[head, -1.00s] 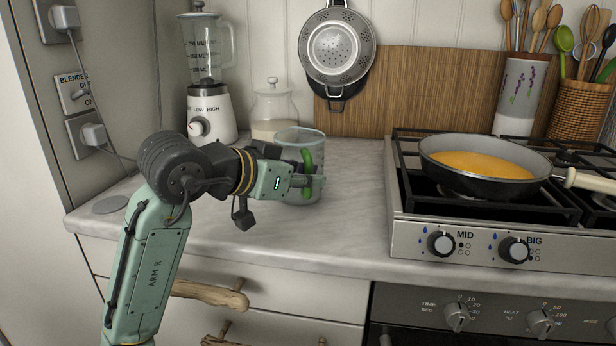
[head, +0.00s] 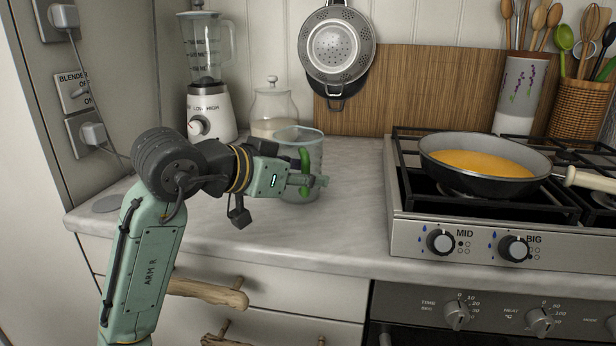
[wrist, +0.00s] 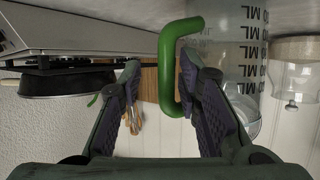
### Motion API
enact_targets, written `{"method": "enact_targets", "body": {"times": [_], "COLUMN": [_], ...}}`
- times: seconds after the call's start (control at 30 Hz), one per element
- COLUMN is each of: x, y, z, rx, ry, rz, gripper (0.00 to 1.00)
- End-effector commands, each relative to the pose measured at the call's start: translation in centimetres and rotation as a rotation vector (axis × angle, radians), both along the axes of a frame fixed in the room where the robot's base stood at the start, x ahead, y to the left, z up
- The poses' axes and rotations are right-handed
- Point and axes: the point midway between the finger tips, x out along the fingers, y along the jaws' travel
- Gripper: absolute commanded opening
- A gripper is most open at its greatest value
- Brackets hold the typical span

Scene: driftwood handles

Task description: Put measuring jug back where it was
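The measuring jug (head: 290,145) is a clear container with a green handle (head: 305,160). It stands upright on the counter, left of the stove. In the wrist view, which is upside down, the jug (wrist: 235,50) shows dark ML markings, and its green handle (wrist: 166,75) runs down in the gap between my fingers, close to the right one. My gripper (head: 314,182) is at the handle in the head view, and its fingers (wrist: 158,80) are apart with space left of the handle. I cannot tell whether a finger touches the handle.
A glass jar (head: 273,108) stands behind the jug, and a blender (head: 209,110) is at the back left. The stove (head: 410,225) with a pan of orange food (head: 480,165) is to the right. Bare counter (head: 350,195) lies between jug and stove. A grey disc (head: 110,204) lies at the left.

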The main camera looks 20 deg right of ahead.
Motion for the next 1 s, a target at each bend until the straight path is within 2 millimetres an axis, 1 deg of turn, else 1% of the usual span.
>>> {"method": "enact_targets", "body": {"times": [0.3,0.4,0.5,0.67,0.87,0.97,1.0], "x": [-2.3,-3.0,-3.5,-4.0,-4.1,-3.8,-3.4], "y": [5.7,7.3,8.5,9.6,9.7,9.9,10.2], "z": [2.5,3.1,3.7,4.2,4.3,4.5,4.9], "rx": [-0.001,0.0,-0.002,0.0,0.0,-0.015,-0.041], "ry": [-0.003,-0.002,-0.001,-0.002,0.0,-0.009,-0.024], "rz": [0.003,0.002,0.002,0.001,0.0,0.012,0.033], "gripper": [0.31,0.31,0.31,0.31,0.31,0.31,0.31]}}
